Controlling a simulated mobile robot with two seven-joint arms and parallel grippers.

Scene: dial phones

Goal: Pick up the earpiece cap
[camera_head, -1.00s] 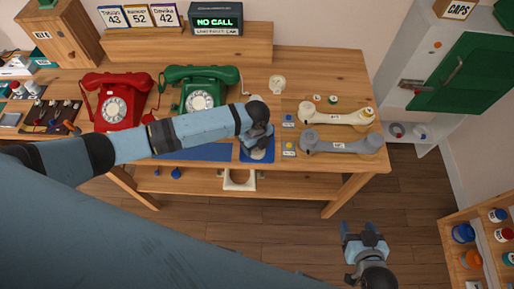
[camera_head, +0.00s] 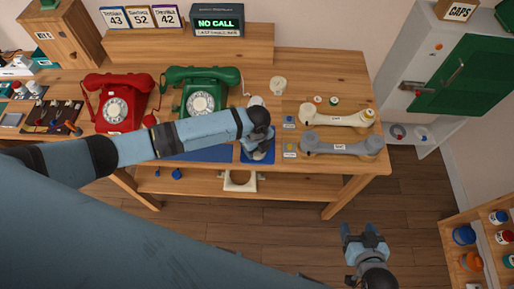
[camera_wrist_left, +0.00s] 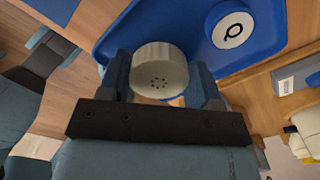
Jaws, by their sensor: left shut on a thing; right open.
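The earpiece cap (camera_wrist_left: 160,72) is a short white cylinder with small holes in its face. In the left wrist view it sits between the two fingers of my left gripper (camera_wrist_left: 162,85), which is shut on it, over the blue tray (camera_wrist_left: 115,42). In the head view my left gripper (camera_head: 260,143) is over the small blue tray at the table's front edge and hides most of what it holds. Whether the cap touches the tray I cannot tell. My right gripper (camera_head: 365,238) is open and empty, off the table at the lower right.
A cream handset (camera_head: 337,118) and a grey handset (camera_head: 341,145) lie right of the gripper. A red phone (camera_head: 118,101) and a green phone (camera_head: 203,91) stand to the left. A marked white disc (camera_wrist_left: 232,30) lies on the blue tray. A cabinet with a green door (camera_head: 468,76) is at right.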

